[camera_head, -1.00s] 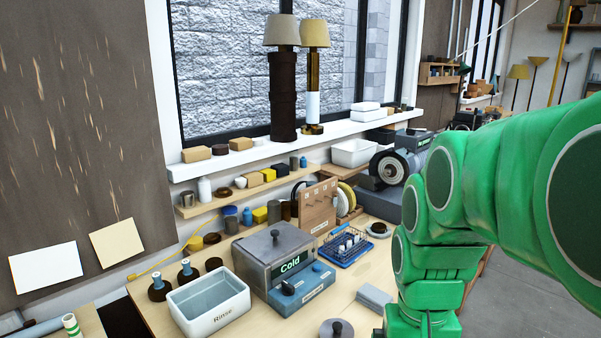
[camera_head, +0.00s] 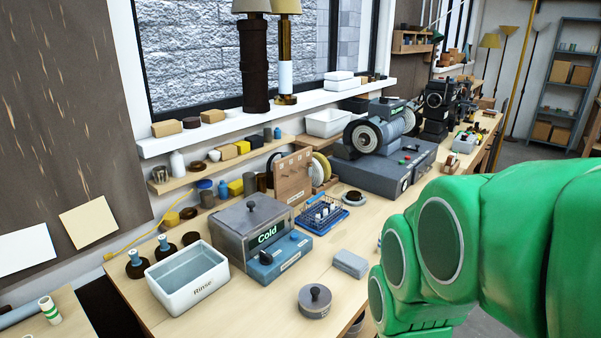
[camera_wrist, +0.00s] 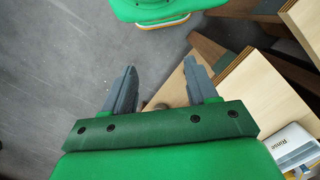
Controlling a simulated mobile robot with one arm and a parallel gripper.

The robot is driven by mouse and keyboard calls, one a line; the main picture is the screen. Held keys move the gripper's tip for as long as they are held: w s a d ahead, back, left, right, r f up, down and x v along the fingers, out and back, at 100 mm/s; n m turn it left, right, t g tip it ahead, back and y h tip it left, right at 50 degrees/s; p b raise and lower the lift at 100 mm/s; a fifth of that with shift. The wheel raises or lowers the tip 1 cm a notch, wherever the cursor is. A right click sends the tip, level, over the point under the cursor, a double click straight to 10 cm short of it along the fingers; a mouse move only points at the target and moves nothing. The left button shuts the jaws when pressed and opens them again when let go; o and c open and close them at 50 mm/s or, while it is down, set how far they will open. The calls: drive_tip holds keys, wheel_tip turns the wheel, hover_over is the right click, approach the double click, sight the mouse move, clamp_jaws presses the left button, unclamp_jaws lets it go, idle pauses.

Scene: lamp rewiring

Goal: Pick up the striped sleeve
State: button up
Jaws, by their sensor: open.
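A small upright cylinder with green and white bands, which looks like the striped sleeve (camera_head: 50,310), stands on a light wooden surface at the lower left of the head view. I do not see it in the wrist view. My gripper (camera_wrist: 162,82) shows in the wrist view with its two grey fingers apart and nothing between them. It is over the grey floor and the edge of a wooden bench, away from the sleeve. In the head view the green arm fills the lower right, and the gripper itself is out of frame.
The bench holds a white Rinse tub (camera_head: 187,278), a grey Cold box (camera_head: 250,238), a round lidded tin (camera_head: 315,301) and a blue rack (camera_head: 322,213). A dark gap lies between this bench and the sleeve's surface. A grinder (camera_head: 378,160) stands farther back.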

drive_tip(key=w+d+r+t+h, duration=0.2)
drive_tip(key=w+d+t, duration=0.1)
drive_tip(key=w+d, duration=0.8)
drive_tip(key=w+d+r+t+h, duration=0.2)
drive_tip(key=w+d+t, duration=0.35)
drive_tip(key=w, duration=0.85)
drive_tip(key=w+d+r+t+h, duration=0.2)
drive_tip(key=w+d, duration=0.9)
drive_tip(key=w, duration=0.2)
drive_tip(key=w+f+n+t+y, duration=0.35)
drive_tip(key=w+f, duration=0.25)
drive_tip(key=w, duration=0.5)
drive_tip(key=a+f+n+y, duration=0.1)
drive_tip(key=a+f+y, duration=0.1)
drive_tip(key=f+y, duration=0.1)
drive_tip(key=a+f+n+y, duration=0.1)
drive_tip(key=a+f+y, duration=0.1)
drive_tip(key=f+y, duration=0.1)
drive_tip(key=w+a+f+n+g+y, duration=0.1)
drive_tip(key=a+f+y, duration=0.1)
drive_tip(key=f, duration=0.3)
drive_tip(key=shift+y, duration=0.85)
drive_tip(key=shift+s+a+f+n+y, duration=0.1)
drive_tip(key=shift+a+f+n+y, duration=0.15)
drive_tip(key=shift+a+y, duration=0.1)
drive_tip(key=shift+d+x, duration=0.15)
drive_tip(key=shift+x, duration=1.75)
drive_tip(key=shift+d+x, duration=0.1)
drive_tip(key=shift+x, duration=1.75)
drive_tip(key=shift+f, duration=0.15)
